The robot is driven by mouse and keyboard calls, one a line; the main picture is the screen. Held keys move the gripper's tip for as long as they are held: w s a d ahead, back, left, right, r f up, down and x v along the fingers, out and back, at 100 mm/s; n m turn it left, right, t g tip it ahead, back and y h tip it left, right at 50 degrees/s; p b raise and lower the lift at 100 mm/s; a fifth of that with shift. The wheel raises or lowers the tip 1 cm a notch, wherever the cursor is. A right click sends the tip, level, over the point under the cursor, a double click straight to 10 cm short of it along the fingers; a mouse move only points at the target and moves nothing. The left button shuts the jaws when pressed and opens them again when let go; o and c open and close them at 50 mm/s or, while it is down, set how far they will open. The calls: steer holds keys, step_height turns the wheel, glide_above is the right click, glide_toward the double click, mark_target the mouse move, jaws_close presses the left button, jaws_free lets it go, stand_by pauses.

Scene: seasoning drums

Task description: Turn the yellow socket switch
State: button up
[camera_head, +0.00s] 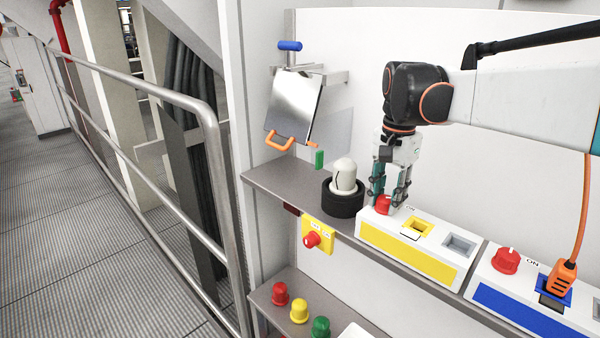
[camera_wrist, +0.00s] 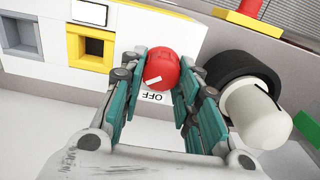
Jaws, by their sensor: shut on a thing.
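The yellow socket box (camera_head: 408,252) is a white box with a yellow front panel, standing on the grey shelf. Its red switch knob (camera_head: 383,204) is at the left end of its top. My gripper (camera_head: 390,203) points down over this knob with a finger on each side, shut on it. In the wrist view the red knob (camera_wrist: 161,71) sits between the teal fingers, its white mark slanted, with an "OFF" label (camera_wrist: 158,97) beside it. The yellow-framed socket (camera_head: 417,228) and a grey socket (camera_head: 459,243) are to the right of the knob.
A white-domed black cylinder (camera_head: 343,190) stands close left of my gripper. The blue socket box (camera_head: 525,300) with a red knob (camera_head: 506,261) and orange plug (camera_head: 562,277) is at the right. Several coloured knobs (camera_head: 299,311) are on the lower shelf. A metal railing (camera_head: 215,170) runs at left.

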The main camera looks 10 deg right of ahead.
mark_target(384, 195)
steer(key=n+b, duration=0.1)
steer(key=n, duration=0.4)
steer(key=shift+a+b, duration=0.15)
steer(key=shift+b, duration=0.25)
steer(key=n+b, duration=0.1)
steer(key=n, duration=0.4)
steer(key=shift+a+r+n, duration=0.1)
steer(key=shift+a+n, duration=0.05)
steer(key=shift+n, duration=0.15)
steer(key=o, duration=1.1)
steer(key=shift+w, duration=0.15)
steer(key=shift+c, duration=0.2)
step_height(384, 195, up, 12)
steer(key=shift+w, duration=0.15)
